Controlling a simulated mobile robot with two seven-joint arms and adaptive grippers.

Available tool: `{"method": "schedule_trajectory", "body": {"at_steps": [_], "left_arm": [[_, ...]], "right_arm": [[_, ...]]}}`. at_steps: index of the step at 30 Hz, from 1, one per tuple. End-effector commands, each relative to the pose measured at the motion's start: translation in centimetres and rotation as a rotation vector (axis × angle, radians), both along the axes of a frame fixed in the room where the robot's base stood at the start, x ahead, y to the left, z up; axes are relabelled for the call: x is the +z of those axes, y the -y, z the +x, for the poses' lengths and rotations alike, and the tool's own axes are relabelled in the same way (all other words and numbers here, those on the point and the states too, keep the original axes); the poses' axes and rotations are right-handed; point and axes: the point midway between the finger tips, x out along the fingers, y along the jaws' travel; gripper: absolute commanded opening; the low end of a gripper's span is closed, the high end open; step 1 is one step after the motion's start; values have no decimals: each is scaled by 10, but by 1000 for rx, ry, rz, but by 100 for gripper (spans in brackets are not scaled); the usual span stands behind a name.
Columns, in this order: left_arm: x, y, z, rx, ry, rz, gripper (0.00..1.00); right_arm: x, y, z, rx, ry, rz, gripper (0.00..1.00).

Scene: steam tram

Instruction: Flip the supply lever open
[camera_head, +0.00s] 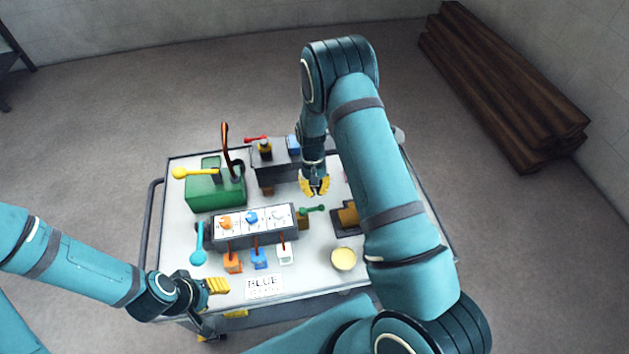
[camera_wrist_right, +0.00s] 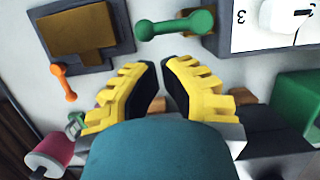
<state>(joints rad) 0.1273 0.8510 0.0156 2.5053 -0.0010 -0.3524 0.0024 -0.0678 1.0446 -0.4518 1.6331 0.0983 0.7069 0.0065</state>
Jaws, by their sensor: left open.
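Several levers stand on the cart; I cannot tell by label which one is the supply lever. A small green lever (camera_head: 312,209) sits beside the right end of the switch box; it also shows in the right wrist view (camera_wrist_right: 172,27), lying sideways just beyond the fingertips. My right gripper (camera_head: 315,187) is above the cart, a little behind the green lever, with its yellow fingers apart and nothing between them. A cyan lever (camera_head: 199,243) stands left of the switch box. My left gripper (camera_head: 226,299) is open and empty at the cart's front left edge.
The grey switch box (camera_head: 253,239) has three dials and orange, blue and white tags in front. A green box (camera_head: 215,193) carries a yellow-knobbed lever (camera_head: 185,173).

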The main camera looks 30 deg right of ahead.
Motion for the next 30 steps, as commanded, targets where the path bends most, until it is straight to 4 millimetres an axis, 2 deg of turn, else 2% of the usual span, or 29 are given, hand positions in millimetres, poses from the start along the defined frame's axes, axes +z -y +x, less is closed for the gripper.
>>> {"method": "schedule_trajectory", "body": {"at_steps": [3,9,30], "left_arm": [[-5,0,1,1,2,0,47],[-7,0,2,1,4,0,47],[-7,0,1,1,4,0,47]], "right_arm": [[-19,-1,-5,-1,-2,0,0],[-34,-2,-9,0,0,0,0],[-35,-1,-12,-51,0,1,0]]}}
